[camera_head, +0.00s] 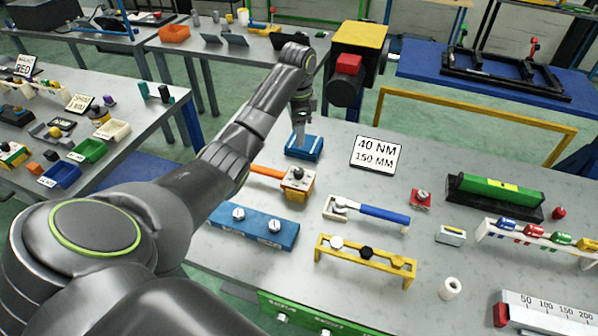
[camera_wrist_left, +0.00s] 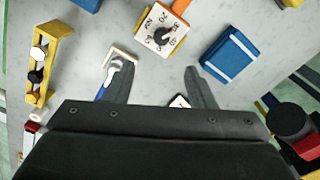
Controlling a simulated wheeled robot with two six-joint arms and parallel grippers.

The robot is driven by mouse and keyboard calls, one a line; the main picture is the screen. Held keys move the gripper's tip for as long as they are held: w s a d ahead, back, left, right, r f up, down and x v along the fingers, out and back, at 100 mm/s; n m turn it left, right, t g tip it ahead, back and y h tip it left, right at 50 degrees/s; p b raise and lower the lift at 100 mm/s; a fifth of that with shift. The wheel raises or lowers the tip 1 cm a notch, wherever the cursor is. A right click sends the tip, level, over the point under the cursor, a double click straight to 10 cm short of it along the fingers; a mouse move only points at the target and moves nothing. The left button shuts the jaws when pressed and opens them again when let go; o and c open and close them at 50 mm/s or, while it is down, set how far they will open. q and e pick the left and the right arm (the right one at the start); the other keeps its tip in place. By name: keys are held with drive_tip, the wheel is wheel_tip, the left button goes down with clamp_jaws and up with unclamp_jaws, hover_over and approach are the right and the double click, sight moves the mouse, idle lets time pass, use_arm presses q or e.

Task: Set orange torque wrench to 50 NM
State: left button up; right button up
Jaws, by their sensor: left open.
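The orange torque wrench (camera_head: 262,171) lies on the grey table. Its orange handle joins a square setting box with a white face and a dark round dial knob (camera_head: 297,173). My left gripper (camera_head: 300,128) points down by a blue box (camera_head: 305,147), behind the dial. In the left wrist view its two fingers (camera_wrist_left: 156,72) are spread with nothing between them. My right gripper is not in view.
A sign (camera_head: 377,155) reads 40 NM, 150 MM. A blue-handled wrench (camera_head: 380,213), a blue block with two knobs (camera_head: 254,226) and a yellow rack (camera_head: 366,260) lie nearby. A yellow-and-black block with a red part (camera_head: 358,60) stands tall beside my arm.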

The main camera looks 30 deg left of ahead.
use_arm(q)
drive_tip(key=b, duration=0.6)
hover_over(299, 171)
wheel_tip(299, 171, down, 7)
drive_tip(key=shift+r, duration=0.15)
wheel_tip(299, 171, down, 6)
drive_tip(key=b, duration=0.3)
drive_tip(key=shift+w+r+b, duration=0.1)
drive_tip(key=shift+r+b, duration=0.05)
drive_tip(key=shift+b, duration=0.2)
drive_tip(key=shift+f+p, duration=0.5)
drive_tip(key=shift+f, duration=0.65)
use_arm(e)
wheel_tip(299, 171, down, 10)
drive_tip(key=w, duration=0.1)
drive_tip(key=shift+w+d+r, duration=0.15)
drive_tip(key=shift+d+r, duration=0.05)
use_arm(q)
drive_tip(key=c, duration=1)
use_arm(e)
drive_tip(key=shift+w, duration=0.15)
